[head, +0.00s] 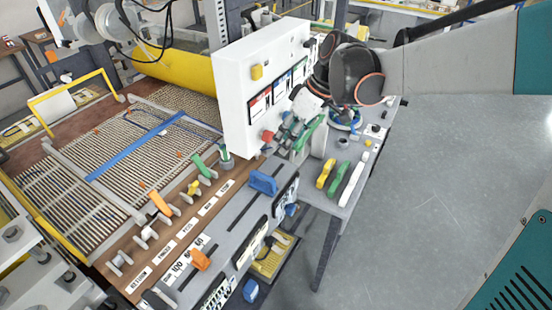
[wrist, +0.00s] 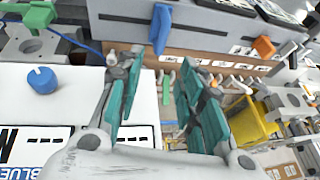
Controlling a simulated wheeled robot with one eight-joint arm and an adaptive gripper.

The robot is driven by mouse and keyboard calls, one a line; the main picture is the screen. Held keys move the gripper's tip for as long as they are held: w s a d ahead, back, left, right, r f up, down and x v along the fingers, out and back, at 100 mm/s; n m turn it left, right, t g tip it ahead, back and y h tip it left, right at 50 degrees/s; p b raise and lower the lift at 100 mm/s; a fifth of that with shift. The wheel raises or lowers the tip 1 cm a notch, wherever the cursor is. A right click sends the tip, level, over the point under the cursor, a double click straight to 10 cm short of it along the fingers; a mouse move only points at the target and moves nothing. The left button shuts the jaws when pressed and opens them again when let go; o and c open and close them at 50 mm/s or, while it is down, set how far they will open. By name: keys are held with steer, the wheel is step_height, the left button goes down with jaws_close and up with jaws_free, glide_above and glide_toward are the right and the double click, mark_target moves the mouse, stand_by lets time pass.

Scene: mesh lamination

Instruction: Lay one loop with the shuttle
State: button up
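No part is clearly marked as the shuttle, so I cannot tell which it is. A blue handle (head: 263,183) stands on the long grey slotted console; it also shows in the wrist view (wrist: 160,28), beyond the fingertips. An orange handle (head: 200,260) sits on the same console by printed numbers; it shows at the right in the wrist view (wrist: 264,47). My gripper (head: 284,134) is beside the white control box, above the console's far end. In the wrist view my gripper (wrist: 162,70) has its teal fingers apart with nothing held between them.
A slatted mesh bed (head: 80,150) with a blue bar (head: 135,146) across it lies left. Orange, yellow and green levers (head: 203,167) line a brown board. The white control box (head: 240,110) stands close to my gripper. A green handle (head: 318,127) and blue knob (wrist: 42,80) are nearby.

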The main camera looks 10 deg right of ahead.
steer(key=b+x, duration=0.2)
steer(key=x, duration=1.1)
steer(key=shift+a+f, duration=0.25)
steer(key=shift+a, duration=0.05)
jaws_close()
